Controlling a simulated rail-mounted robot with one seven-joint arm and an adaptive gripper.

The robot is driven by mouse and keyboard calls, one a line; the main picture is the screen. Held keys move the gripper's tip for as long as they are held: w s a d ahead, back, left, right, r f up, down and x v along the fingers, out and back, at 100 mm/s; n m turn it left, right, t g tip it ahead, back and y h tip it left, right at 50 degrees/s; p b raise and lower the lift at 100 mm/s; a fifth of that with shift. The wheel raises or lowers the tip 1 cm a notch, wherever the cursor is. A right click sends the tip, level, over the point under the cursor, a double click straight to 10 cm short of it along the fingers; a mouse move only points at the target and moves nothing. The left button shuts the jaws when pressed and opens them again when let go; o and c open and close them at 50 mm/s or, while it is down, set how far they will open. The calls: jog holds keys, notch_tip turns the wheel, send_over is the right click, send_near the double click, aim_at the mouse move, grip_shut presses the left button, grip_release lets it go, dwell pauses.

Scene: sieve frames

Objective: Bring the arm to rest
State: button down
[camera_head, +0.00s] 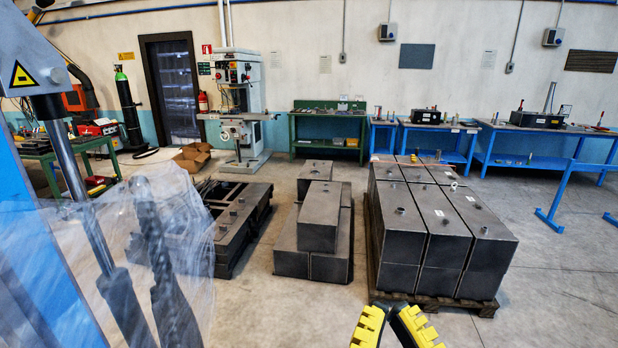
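My gripper (389,318) shows at the bottom edge, right of centre, as two black fingers with yellow ribbed pads. The fingertips stand apart with a narrow gap between them, and I see nothing held there. The rest of the gripper and the arm behind it are cut off by the lower edge. The fingers appear in front of the near edge of a pallet of grey metal blocks (430,225); how far apart they are in depth I cannot tell.
More grey blocks (318,222) stand in the middle, with dark metal frames (235,225) to their left. Plastic wrap (180,215) covers things at left. A drill press (240,110) and workbenches (328,120) line the wall. Floor at lower right (565,290) is clear.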

notch_tip(320, 180, up, 30)
jog(key=p, duration=2.8)
